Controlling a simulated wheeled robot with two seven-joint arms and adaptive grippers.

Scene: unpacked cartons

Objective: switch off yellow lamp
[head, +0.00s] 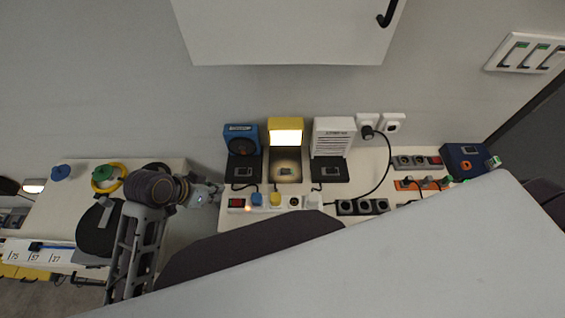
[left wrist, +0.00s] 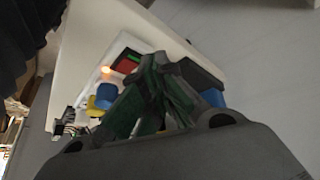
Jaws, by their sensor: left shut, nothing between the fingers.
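The yellow lamp (head: 286,127) stands at the back of the white table between a blue fan-like device (head: 241,133) and a white slatted device (head: 333,127). Its panel glows. A white power strip (head: 294,203) lies in front, with a red switch (head: 237,203), a blue plug (head: 257,198) and a yellow plug (head: 275,198). In the left wrist view the red switch (left wrist: 125,63), blue plug (left wrist: 107,92) and yellow plug (left wrist: 95,107) show beyond the fingers. My left gripper (head: 217,190) is shut and empty, left of the strip's red-switch end. My right gripper is out of view.
A black cord runs from a wall socket (head: 367,131) across the table. More sockets (head: 364,207) and an orange strip (head: 409,184) lie to the right. A white cabinet (head: 285,30) hangs above. A side table with a yellow ring (head: 97,186) stands left.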

